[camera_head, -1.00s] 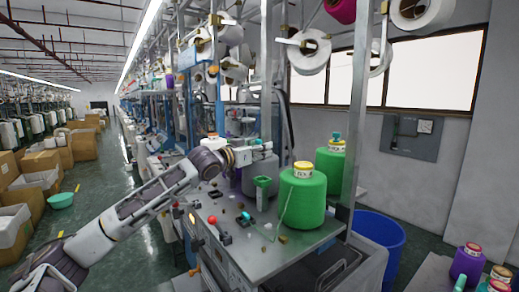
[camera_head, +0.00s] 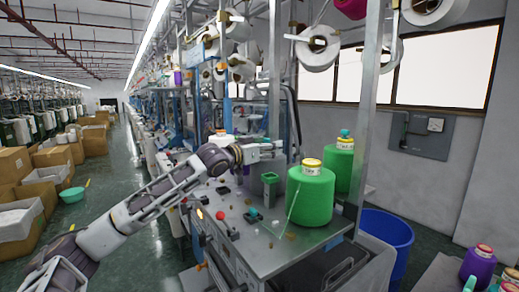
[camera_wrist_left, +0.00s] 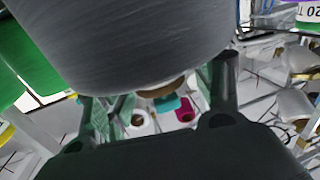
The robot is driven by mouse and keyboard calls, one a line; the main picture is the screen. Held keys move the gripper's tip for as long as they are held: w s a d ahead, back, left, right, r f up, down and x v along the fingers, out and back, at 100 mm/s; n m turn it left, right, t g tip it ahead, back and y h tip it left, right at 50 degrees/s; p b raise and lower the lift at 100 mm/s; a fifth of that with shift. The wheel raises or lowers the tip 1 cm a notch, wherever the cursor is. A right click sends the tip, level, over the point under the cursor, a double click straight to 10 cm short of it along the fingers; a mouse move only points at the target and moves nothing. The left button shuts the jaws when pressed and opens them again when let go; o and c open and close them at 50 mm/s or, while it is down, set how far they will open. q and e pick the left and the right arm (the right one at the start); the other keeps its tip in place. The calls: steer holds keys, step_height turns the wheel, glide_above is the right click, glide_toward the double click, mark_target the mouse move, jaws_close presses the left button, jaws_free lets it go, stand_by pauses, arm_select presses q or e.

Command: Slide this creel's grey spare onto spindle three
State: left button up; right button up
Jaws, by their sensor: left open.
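The grey yarn cone (camera_wrist_left: 150,40) fills the top of the left wrist view, very close, with a brown end (camera_wrist_left: 160,88) showing below it. In the head view the grey cone (camera_head: 256,173) stands on the machine table, partly hidden by my left gripper (camera_head: 272,147) and a green funnel-like part. The open fingers of my left gripper (camera_wrist_left: 167,100) are spread at either side of the brown end; I cannot tell whether they touch it. I cannot make out which spindle is number three. My right gripper is not in view.
A green cone (camera_head: 310,197) stands on the table (camera_head: 290,250) just right of my gripper, with another green cone (camera_head: 341,165) behind it. Metal posts (camera_head: 363,110) and white cones (camera_head: 317,48) are above. A blue bin (camera_head: 388,235) stands at right.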

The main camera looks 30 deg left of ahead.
arm_select(q)
steer(key=shift+s, duration=0.1)
steer(key=shift+s+a, duration=0.3)
steer(key=shift+s, duration=0.3)
steer(key=shift+v, duration=0.85)
steer(key=shift+s+d, duration=0.1)
steer(key=shift+d, duration=0.1)
steer(key=shift+v, duration=0.9)
steer(key=shift+s+a, duration=0.1)
steer(key=shift+s, duration=0.35)
steer(key=v, duration=0.6)
steer(key=shift+r, duration=0.1)
